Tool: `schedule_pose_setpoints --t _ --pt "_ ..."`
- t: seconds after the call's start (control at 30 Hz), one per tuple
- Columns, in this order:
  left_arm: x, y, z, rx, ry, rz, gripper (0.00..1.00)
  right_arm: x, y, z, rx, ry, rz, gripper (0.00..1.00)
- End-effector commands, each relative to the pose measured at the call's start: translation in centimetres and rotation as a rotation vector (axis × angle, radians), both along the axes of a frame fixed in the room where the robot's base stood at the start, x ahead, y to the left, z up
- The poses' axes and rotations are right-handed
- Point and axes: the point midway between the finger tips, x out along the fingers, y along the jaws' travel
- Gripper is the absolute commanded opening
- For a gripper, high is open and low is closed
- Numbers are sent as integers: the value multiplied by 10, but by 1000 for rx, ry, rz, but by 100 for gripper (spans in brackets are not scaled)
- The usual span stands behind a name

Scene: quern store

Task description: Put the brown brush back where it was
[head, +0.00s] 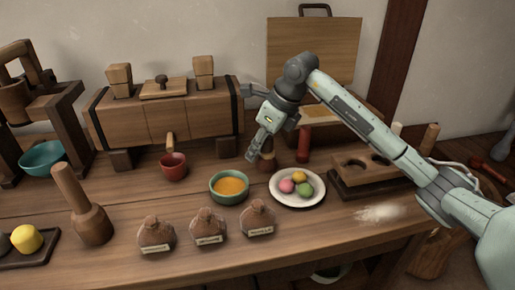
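A brown, brush-like object (268,163) stands upright on the bench, just left of a red upright piece (304,146). It looks like the brown brush, but its upper part is hidden behind a finger of my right gripper. My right gripper (249,124) reaches in from the right above the bench, with its fingers spread apart and nothing seen between them. Its lower finger overlaps the brown object in the picture; I cannot tell if they touch. My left gripper is not in view.
A white plate (298,202) with coloured balls and a green bowl (229,199) of orange powder stand close by. Several labelled brown jars (208,226) line the front. A wooden holed block (347,188) is right, near spilled white powder (382,213). A wooden chest (165,121) stands behind.

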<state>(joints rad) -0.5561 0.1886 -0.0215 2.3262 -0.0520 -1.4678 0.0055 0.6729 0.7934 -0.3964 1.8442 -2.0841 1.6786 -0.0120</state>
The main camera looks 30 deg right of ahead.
Motion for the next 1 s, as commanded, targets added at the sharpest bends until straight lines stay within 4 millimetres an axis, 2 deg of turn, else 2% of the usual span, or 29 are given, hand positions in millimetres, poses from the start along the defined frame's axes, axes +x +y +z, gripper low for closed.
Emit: schedule_pose_setpoints --t 0.3,0.4,0.47,0.8,1.0 --pt "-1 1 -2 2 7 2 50 0 0 0 0 0 0 40" --pt "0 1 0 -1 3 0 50 0 0 4 1 -1 0 40" --pt "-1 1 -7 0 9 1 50 -2 -2 10 -1 -4 -1 40" --pt "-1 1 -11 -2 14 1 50 -25 -18 75 -2 -4 -2 40" --pt "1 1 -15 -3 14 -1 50 -36 -23 103 0 -3 -1 40"
